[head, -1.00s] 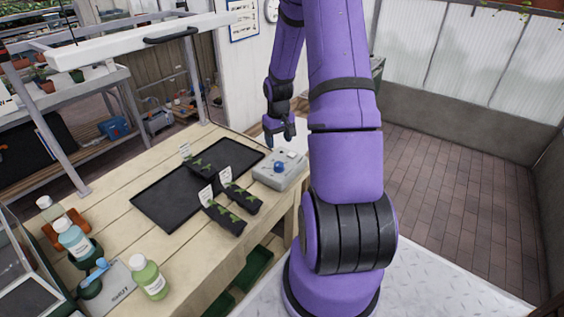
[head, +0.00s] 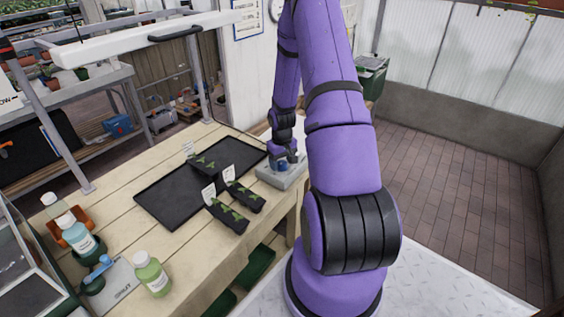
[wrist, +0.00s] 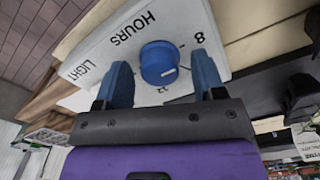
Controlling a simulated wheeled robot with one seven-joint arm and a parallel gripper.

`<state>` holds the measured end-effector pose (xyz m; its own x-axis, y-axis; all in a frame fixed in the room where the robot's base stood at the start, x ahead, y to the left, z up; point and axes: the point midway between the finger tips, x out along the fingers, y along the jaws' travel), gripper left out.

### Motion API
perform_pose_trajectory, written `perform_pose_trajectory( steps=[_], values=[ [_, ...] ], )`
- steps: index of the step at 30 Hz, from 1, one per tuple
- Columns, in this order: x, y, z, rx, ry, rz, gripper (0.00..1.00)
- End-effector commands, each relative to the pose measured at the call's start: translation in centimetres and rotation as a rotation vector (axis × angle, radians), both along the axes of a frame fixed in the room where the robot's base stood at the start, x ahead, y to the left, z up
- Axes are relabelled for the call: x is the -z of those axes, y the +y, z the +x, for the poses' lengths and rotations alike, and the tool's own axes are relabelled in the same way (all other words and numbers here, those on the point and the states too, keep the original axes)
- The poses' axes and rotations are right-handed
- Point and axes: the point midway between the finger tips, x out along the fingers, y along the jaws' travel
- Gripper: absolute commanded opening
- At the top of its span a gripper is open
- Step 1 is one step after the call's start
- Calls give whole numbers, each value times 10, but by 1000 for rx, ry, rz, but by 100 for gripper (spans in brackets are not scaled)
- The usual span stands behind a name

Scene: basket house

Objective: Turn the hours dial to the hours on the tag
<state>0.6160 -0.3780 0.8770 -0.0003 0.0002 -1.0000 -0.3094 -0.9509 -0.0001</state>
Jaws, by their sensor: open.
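The hours dial is a blue round knob (wrist: 159,63) on a grey control box (wrist: 112,37), with a pale pointer line on its face. The box face reads "LIGHT HOURS", and the marks 8 and 12 show beside the knob. In the head view the box (head: 268,176) sits at the right end of the bench. My gripper (wrist: 163,80) is open, with one blue finger on each side of the knob; whether they touch it I cannot tell. In the head view my gripper (head: 283,160) is over the box. White tags (head: 209,195) stand in the seedling packs; their writing is too small to read.
A black tray (head: 165,203) lies left of the box, with black seedling packs (head: 240,197) on and beside it. Bottles (head: 152,273) stand at the near left of the bench. A white lamp bar (head: 140,40) hangs over the back.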

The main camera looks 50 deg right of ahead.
Motion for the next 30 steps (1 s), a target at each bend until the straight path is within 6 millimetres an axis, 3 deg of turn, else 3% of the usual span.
perform_pose_trajectory(
  steps=[2,3,9,20,30],
  values=[
    [0,0,0,0,0,0,63],
    [0,0,0,0,0,0,58],
    [0,0,0,0,0,0,14],
    [0,0,0,45,0,0,14],
    [0,0,0,279,0,-1,14]
  ],
)
